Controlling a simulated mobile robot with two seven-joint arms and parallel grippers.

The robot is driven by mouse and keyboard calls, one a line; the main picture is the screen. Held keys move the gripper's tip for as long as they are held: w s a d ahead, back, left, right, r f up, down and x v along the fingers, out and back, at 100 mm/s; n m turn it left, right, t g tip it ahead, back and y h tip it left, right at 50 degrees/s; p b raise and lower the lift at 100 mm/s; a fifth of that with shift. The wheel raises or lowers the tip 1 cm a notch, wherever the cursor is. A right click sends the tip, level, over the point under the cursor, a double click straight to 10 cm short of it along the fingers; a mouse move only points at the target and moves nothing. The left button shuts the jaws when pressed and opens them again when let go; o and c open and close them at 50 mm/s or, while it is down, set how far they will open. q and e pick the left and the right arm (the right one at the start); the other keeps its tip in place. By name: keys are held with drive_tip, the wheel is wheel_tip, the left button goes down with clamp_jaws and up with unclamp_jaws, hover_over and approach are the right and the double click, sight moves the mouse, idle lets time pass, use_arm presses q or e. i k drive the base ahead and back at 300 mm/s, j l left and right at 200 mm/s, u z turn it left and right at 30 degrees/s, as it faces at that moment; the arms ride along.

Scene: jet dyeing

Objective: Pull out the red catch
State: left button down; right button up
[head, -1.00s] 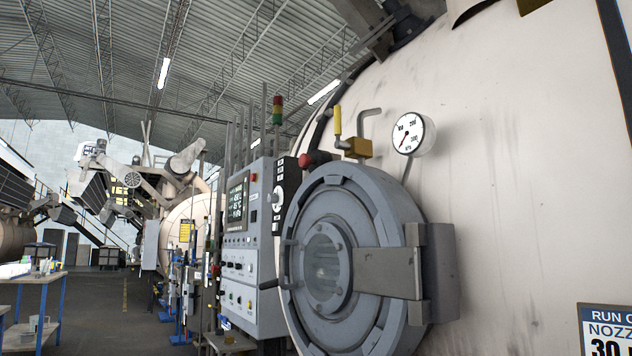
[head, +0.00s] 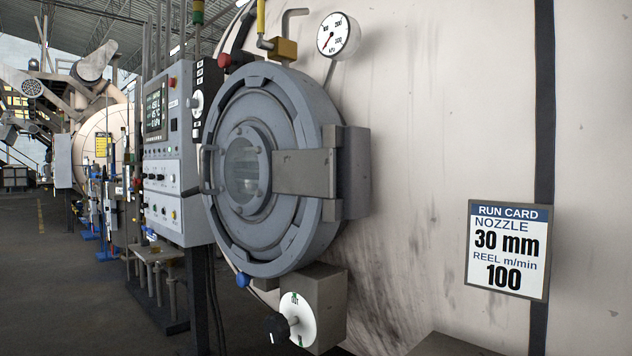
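A red knob (head: 224,61) sits at the upper left rim of the round grey door (head: 290,104) on the pale vessel; it looks like the red catch. A dark bar runs up to the right from it. The door appears closed, with a small round window (head: 243,170), a handle on its left side and a broad grey hinge block (head: 305,173) on its right. Neither of my grippers is in view.
A control panel (head: 168,150) stands left of the door. A blue knob (head: 243,281) and a dial box with a black knob (head: 318,300) are below it. A gauge (head: 338,36) and yellow-handled valve (head: 282,47) are above. A run card (head: 506,250) hangs right.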

sight(224, 61)
drive_tip(key=i+j, duration=0.25)
drive_tip(key=i+j+z, duration=0.1)
drive_tip(key=j, duration=0.3)
drive_tip(key=i+j+z, duration=0.1)
drive_tip(key=i+j, duration=0.25)
